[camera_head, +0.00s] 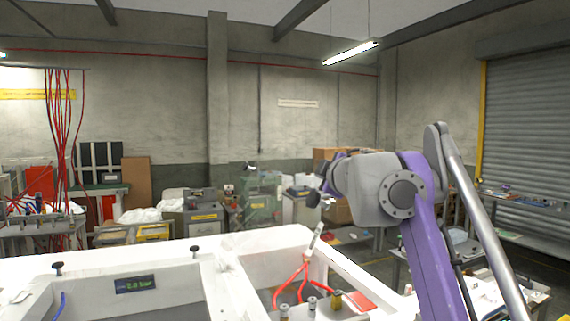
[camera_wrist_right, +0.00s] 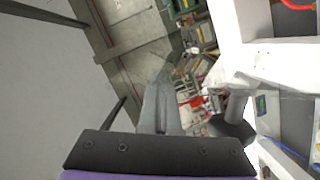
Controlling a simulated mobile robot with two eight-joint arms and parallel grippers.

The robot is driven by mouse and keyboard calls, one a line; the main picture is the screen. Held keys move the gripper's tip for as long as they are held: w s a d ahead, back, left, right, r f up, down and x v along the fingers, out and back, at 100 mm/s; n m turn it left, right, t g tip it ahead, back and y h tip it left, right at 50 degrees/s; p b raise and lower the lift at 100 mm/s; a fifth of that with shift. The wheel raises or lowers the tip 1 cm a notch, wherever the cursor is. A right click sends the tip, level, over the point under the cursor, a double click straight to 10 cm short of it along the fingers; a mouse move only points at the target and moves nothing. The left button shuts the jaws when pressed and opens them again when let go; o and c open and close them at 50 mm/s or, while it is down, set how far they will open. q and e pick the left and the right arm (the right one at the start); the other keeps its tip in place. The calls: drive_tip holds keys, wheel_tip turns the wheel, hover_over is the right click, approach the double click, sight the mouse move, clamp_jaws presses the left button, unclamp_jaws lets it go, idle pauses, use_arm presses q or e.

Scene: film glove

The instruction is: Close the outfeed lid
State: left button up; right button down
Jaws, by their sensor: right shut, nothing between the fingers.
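A white machine housing (camera_head: 110,262) fills the lower part of the head view. It has an open recess (camera_head: 262,268) at right with red tubes inside, and another recess at left with a pressure display (camera_head: 135,284). I cannot clearly pick out the outfeed lid or tell how it stands. My right gripper (camera_wrist_right: 160,112) is shut and empty, its two grey fingers together in the wrist view. In the head view its arm rises at right, with the hand above the far right side of the housing. The housing shows at right in the wrist view (camera_wrist_right: 285,65). My left gripper is out of view.
Two black knobs, at left (camera_head: 57,268) and centre (camera_head: 194,250), stand up from the housing's rim. Benches and cabinets line the back wall. A roller shutter (camera_head: 530,120) is at right.

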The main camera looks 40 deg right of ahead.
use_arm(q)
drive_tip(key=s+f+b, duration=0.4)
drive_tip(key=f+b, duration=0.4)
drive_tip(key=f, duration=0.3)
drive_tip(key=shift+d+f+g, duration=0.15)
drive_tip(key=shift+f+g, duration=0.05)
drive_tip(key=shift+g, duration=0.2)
use_arm(e)
drive_tip(key=s+d+f+m+y, duration=0.1)
drive_tip(key=s+d+f+m, duration=0.2)
drive_tip(key=d+f, duration=0.9)
drive_tip(key=s+d+f+m+y, duration=0.2)
drive_tip(key=d+f+m, duration=0.3)
drive_tip(key=d+f, duration=0.7)
wheel_tip(320, 180, down, 4)
drive_tip(key=shift+s, duration=0.5)
drive_tip(key=shift+r, duration=0.1)
